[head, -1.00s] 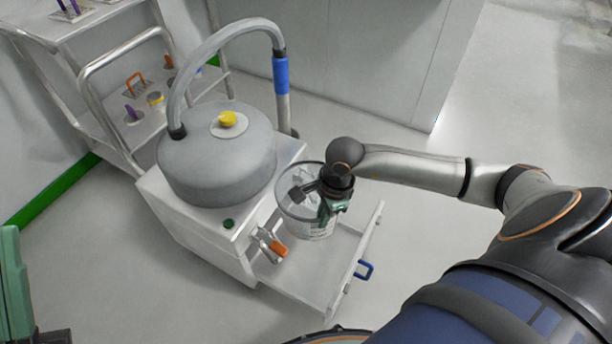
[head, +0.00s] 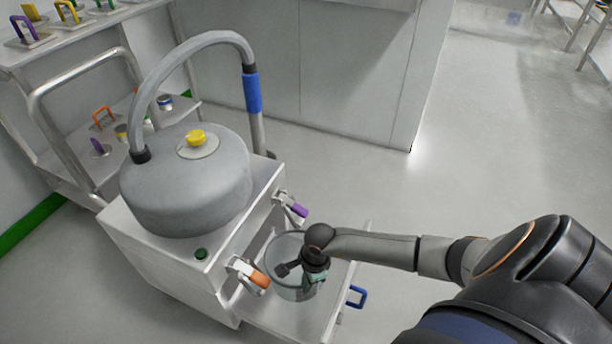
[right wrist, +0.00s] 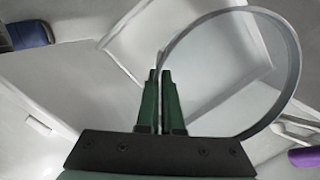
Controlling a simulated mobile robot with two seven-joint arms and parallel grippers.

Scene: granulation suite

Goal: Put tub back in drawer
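The clear round tub (head: 281,247) is at the open drawer, in front of the white cabinet. My right gripper (head: 314,280) is over the tub's right side. In the right wrist view my green fingers (right wrist: 160,75) are closed together on the wall of the tub (right wrist: 294,60), which extends to the right of them. The drawer (head: 270,320) is pulled out, with a blue handle (head: 357,296) on its front. The tub appears within the drawer's outline; I cannot tell whether it touches the floor. My left gripper is out of view.
The cabinet (head: 160,262) carries a grey lidded vessel (head: 190,190) with a hose. Orange-handled (head: 247,273) and purple-handled (head: 291,206) clamps stick out above the drawer. A shelf cart (head: 70,120) stands behind left. Floor to the right is clear.

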